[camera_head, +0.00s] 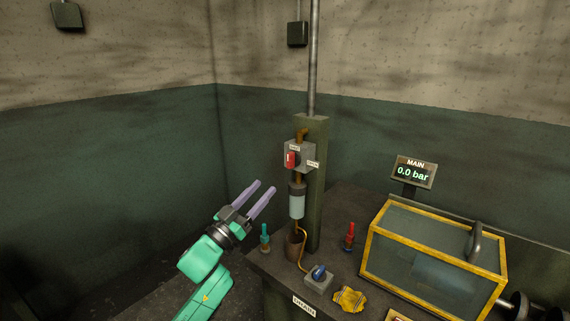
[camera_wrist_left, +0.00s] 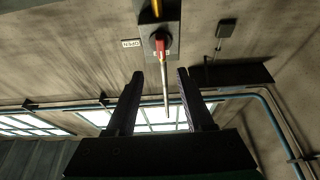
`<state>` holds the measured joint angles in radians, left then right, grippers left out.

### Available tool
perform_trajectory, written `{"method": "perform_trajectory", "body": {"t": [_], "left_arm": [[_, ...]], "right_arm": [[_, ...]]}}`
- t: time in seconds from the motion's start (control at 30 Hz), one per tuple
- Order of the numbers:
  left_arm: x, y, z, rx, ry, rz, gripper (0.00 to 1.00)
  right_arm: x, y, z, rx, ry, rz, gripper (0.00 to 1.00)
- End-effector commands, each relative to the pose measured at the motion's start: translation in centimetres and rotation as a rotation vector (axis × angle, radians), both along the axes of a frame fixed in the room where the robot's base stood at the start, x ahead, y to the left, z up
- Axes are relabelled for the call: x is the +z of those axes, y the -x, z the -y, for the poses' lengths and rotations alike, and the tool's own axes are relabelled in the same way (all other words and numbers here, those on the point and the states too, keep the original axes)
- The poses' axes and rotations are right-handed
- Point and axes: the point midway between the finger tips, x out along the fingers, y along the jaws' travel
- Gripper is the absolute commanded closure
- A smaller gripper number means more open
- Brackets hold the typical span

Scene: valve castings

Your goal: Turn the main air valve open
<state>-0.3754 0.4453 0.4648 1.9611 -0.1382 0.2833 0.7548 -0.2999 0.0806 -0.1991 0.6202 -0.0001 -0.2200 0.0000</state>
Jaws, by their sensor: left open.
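The main air valve has a red handle (camera_head: 291,159) on a grey box on the green post, with an OPEN label (camera_head: 313,164) to its right. The handle looks upright. In the left wrist view the red handle (camera_wrist_left: 161,44) shows beyond the fingertips, in line with the gap between them. My left gripper (camera_head: 264,186) is open and empty, to the left of and below the valve, apart from it. Its fingers also show spread in the left wrist view (camera_wrist_left: 161,75). The MAIN display (camera_head: 413,172) reads 0.0 bar. My right gripper is out of view.
Below the valve are a clear cylinder (camera_head: 297,203) and a grey box with a blue knob (camera_head: 319,275). A green-handled piece (camera_head: 265,237) and a red-handled piece (camera_head: 349,236) stand on the bench. A yellow-framed glass case (camera_head: 372,230) fills the right. Left of the post is free air.

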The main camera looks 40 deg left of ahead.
Motion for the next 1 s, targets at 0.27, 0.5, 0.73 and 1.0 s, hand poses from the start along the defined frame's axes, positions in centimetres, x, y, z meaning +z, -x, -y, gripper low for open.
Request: {"method": "perform_trajectory", "body": {"t": [0.27,0.5,0.73,1.0], "left_arm": [[3.5,-7.0,-0.2,0.002,0.0,0.002,0.47],[4.2,-10.1,-0.3,0.002,0.001,-0.003,0.47],[4.2,-10.3,-0.3,0.002,0.0,-0.003,0.47],[4.1,-10.2,-0.3,0.002,0.0,-0.003,1.0]], "right_arm": [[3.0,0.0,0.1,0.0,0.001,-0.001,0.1],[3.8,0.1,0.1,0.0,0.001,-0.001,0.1],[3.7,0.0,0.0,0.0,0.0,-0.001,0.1],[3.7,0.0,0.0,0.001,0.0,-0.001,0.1]]}}
